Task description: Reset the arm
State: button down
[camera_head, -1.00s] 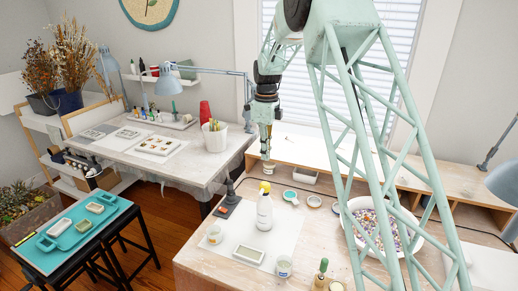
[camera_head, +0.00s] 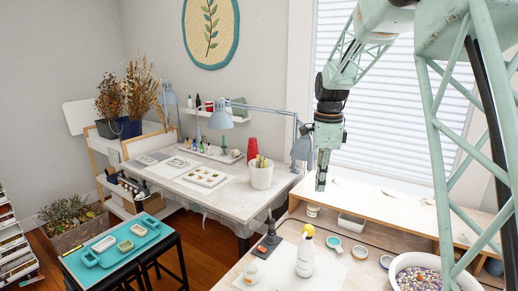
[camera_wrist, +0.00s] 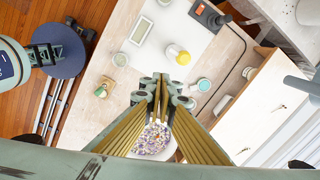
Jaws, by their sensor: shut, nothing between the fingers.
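My gripper (camera_head: 321,184) hangs from my arm above the far part of the wooden worktable, in front of the window blind. Its fingers are shut and hold nothing. In the wrist view the shut fingertips (camera_wrist: 162,82) point over the worktable. A small pale cup (camera_head: 313,211) stands on the worktable below the gripper. A white bottle with a yellow cap (camera_head: 305,256) stands upright on a white sheet on the same table, apart from the gripper.
A bowl of coloured pieces (camera_head: 418,273) stands at the lower right near my arm. A low wooden shelf (camera_head: 385,211) runs below the window. A white side table (camera_head: 205,196) with a desk lamp (camera_head: 220,118) is at the left. A teal tray (camera_head: 92,258) lies on a black stand.

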jog(key=s+r+n+t+b, duration=0.15)
jog(key=s+r+n, duration=0.35)
jog(key=s, duration=0.8)
jog(key=s+r+n+b, duration=0.2)
jog(key=s+r+n, duration=0.3)
jog(key=s, duration=0.8)
jog(key=s+f+n+b, duration=0.1)
jog(key=s+f+n, duration=0.1)
jog(key=s, duration=0.7)
jog(key=s+f+n+t+b, duration=0.1)
jog(key=s+f+n+b, duration=0.1)
jog(key=s, duration=0.8)
jog(key=s+f+n+b, duration=0.1)
jog(key=s+f+n, duration=0.2)
jog(key=s+n, duration=0.3)
jog(key=s, duration=0.3)
jog(key=shift+s+f+t, duration=0.15)
jog(key=shift+s+t, duration=0.05)
jog(key=shift+t, duration=0.15)
